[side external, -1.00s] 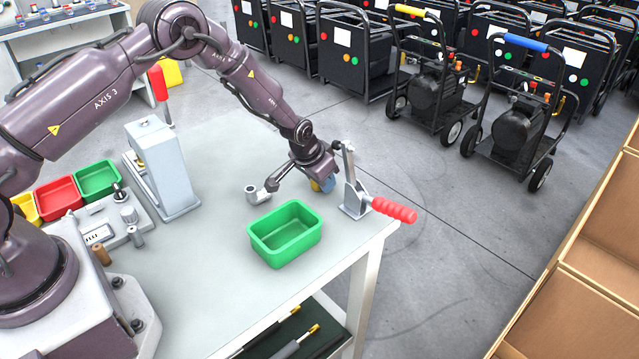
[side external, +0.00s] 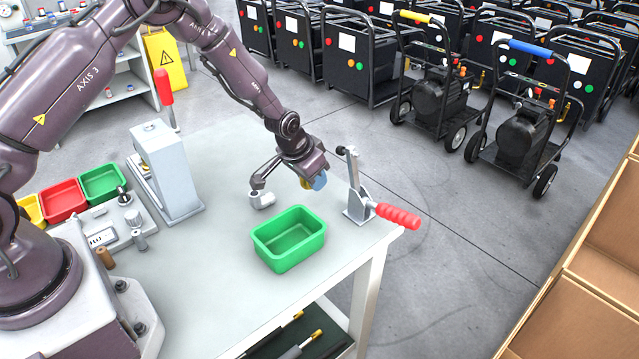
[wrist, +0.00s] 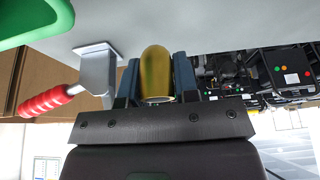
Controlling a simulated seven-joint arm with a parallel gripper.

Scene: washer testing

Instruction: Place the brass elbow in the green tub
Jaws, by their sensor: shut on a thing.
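My gripper (side external: 312,182) is shut on the brass elbow (wrist: 156,75), whose rounded golden body shows between the two blue fingers in the wrist view. In the side external view only a small yellow bit of the elbow (side external: 304,184) shows; the fingers and gripper body hide the rest. The gripper holds it above the bench, just behind the green tub (side external: 289,261) and left of the toggle clamp. The tub stands open on the bench near its front right edge, and its visible inside is empty. A corner of the tub (wrist: 30,18) also shows at the wrist view's upper left.
The toggle clamp (side external: 359,201) with a red handle stands right of the tub at the bench edge. A grey press (side external: 165,175) stands left. Red and green bins (side external: 63,203) are farther left. The bench front is clear.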

